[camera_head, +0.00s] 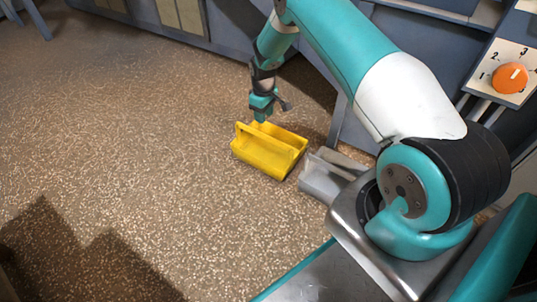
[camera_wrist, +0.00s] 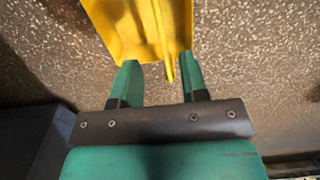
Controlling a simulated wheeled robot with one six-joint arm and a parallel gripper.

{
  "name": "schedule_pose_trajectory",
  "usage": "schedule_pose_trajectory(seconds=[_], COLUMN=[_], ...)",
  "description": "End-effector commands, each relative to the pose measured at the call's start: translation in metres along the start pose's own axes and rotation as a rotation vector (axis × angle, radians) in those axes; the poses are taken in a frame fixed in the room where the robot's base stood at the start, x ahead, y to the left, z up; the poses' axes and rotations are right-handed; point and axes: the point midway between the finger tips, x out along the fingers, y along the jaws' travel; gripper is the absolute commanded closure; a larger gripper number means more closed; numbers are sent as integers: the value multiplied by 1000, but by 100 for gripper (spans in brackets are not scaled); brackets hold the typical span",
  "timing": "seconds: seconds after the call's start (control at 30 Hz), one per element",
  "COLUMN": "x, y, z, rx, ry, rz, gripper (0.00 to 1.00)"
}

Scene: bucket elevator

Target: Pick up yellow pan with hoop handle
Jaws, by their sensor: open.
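The yellow pan (camera_head: 266,160) stands on the speckled floor, with its hoop handle (camera_head: 284,137) rising above it. My gripper (camera_head: 261,118) points down from above at the pan's far side, close to the handle. In the wrist view, the pan (camera_wrist: 118,32) fills the top middle. The handle (camera_wrist: 161,36) shows as a thin strip between my gripper's two green fingers (camera_wrist: 160,70). The fingers are apart and do not close on it. Whether either finger touches the pan cannot be told.
A grey metal chute (camera_head: 325,178) stands just right of the pan. A panel with an orange knob (camera_head: 510,78) is at the upper right. Grey cabinets (camera_head: 150,22) line the back. The floor (camera_head: 130,150) to the left is clear.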

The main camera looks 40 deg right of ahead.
Motion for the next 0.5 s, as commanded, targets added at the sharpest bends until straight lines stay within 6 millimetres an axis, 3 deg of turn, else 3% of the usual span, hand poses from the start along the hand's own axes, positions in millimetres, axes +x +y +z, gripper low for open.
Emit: schedule_pose_trajectory(seconds=[0.03,0.2,0.5], x=[20,55,75], y=[0,0,0], z=[0,0,-1], rx=[0,0,0], ry=[0,0,1], rz=[0,-1,0], gripper=[60,60,60])
